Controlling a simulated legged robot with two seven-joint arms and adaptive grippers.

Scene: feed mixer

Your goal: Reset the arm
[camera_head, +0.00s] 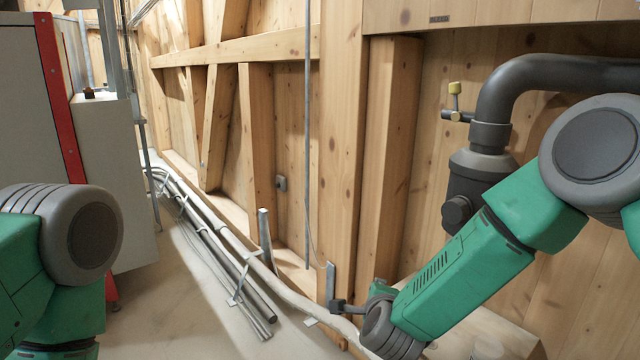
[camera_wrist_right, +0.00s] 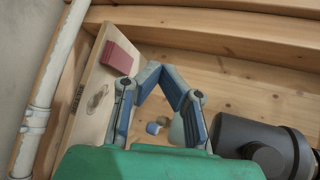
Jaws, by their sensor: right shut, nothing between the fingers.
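My right arm (camera_head: 465,270) reaches down from the right in the head view, its forearm slanting to the lower left in front of the wooden wall. My right gripper (camera_wrist_right: 162,72) shows in the right wrist view, with its blue-padded fingers bent inward and their tips together. It holds nothing and is over a wooden surface. In the head view the right gripper's fingers cannot be made out. My left arm (camera_head: 60,245) shows at the lower left; its gripper is out of view.
A dark grey pipe (camera_head: 492,115) with a valve stands near my right arm; its cylinder (camera_wrist_right: 255,145) is right of the gripper. A red block (camera_wrist_right: 117,57) is on a wooden board (camera_wrist_right: 92,98). Pipes (camera_head: 215,245) run along the wall. A white cabinet (camera_head: 112,170) stands left.

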